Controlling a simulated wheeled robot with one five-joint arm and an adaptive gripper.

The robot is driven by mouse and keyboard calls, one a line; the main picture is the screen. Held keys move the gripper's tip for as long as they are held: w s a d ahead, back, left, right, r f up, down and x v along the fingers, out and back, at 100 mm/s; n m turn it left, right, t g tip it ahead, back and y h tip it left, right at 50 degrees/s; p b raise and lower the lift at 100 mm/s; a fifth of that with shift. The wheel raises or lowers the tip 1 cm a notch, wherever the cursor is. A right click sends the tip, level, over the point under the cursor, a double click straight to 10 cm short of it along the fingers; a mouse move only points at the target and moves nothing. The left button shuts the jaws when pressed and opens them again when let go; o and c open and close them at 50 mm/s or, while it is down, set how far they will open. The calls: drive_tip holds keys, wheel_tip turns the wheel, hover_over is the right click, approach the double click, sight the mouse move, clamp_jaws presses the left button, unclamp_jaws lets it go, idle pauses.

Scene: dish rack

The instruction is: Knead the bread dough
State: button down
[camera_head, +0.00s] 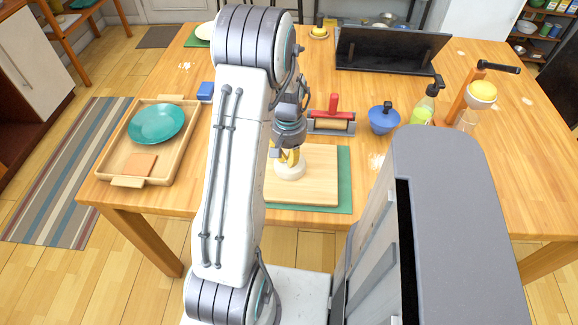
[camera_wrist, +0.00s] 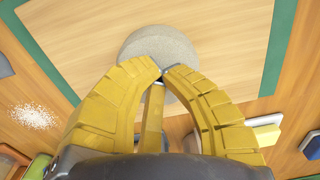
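The bread dough (camera_head: 289,172) is a pale, round, low lump on the light wooden board (camera_head: 318,190). It also shows at the top middle of the wrist view (camera_wrist: 158,45). My gripper (camera_head: 288,158), with yellow fingers, points down right over the dough. In the wrist view the fingertips (camera_wrist: 162,70) come together at the dough's near edge, with only a small gap between them. They overlap the dough in the picture; I cannot tell whether they press on it. The fingers are not around the dough. My arm hides the board's left part.
A green mat (camera_head: 344,165) lies under the board. A red-handled roller (camera_head: 333,112), a blue pot (camera_head: 384,119) and a soap bottle (camera_head: 424,106) stand behind. A wooden tray (camera_head: 108,160) with a teal plate (camera_head: 156,124) is left. White powder (camera_wrist: 33,116) lies on the table.

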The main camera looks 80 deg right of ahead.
drive_tip(key=shift+f+b, duration=0.75)
drive_tip(key=shift+f, duration=0.25)
drive_tip(key=shift+r, duration=0.15)
drive_tip(key=shift+r+p, duration=1.1)
drive_tip(key=shift+r, duration=0.3)
drive_tip(key=shift+s+a, duration=0.35)
drive_tip(key=shift+s, duration=0.2)
drive_tip(key=shift+f+b, duration=0.3)
drive_tip(key=shift+b, duration=0.15)
